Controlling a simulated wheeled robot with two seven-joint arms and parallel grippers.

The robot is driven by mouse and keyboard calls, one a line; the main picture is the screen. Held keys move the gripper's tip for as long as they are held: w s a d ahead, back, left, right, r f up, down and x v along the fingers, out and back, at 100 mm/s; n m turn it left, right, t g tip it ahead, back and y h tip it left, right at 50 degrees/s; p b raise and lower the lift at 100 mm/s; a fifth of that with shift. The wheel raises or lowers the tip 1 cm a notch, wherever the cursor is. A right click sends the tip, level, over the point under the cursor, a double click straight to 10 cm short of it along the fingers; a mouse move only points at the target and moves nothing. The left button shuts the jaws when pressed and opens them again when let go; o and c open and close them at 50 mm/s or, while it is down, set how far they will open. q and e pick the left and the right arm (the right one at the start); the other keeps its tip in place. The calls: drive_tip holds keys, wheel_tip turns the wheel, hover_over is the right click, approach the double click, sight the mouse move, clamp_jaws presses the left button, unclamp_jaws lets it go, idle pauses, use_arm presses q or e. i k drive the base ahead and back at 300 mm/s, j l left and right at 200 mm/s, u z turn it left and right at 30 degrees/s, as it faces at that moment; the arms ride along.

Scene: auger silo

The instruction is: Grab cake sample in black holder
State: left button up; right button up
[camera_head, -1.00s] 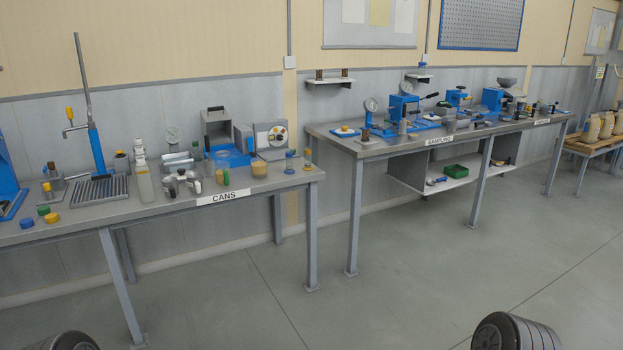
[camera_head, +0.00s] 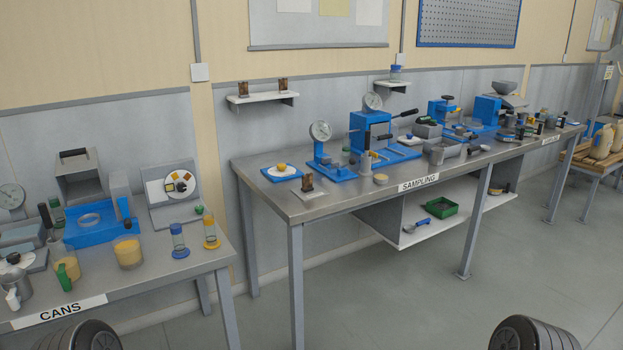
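A small brown piece in a dark upright holder (camera_head: 307,183) stands near the left front corner of the sampling table (camera_head: 283,207). Two similar small brown pieces in dark frames, a left one (camera_head: 243,90) and a right one (camera_head: 283,85), stand on the white wall shelf above. At this size I cannot tell which of these is the cake sample in the black holder. Dark ridged round parts of my own arms show at the bottom left and bottom right. Neither gripper's fingers are in view.
The cans table (camera_head: 190,265) stands at the front left. A green tray (camera_head: 441,207) lies on the under-shelf. The floor in front is clear.

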sight(306, 180)
drive_tip(key=i+l, duration=0.35)
drive_tip(key=i, duration=0.15)
drive_tip(key=i+l+z, duration=0.1)
drive_tip(key=i+l, duration=0.2)
drive_tip(key=i, duration=0.15)
drive_tip(key=i+l, duration=0.3)
drive_tip(key=i, duration=0.2)
drive_tip(key=i+l+z, duration=0.1)
drive_tip(key=i+l, duration=0.2)
drive_tip(key=i, duration=0.2)
drive_tip(key=i+l, duration=0.25)
drive_tip(key=i, duration=0.25)
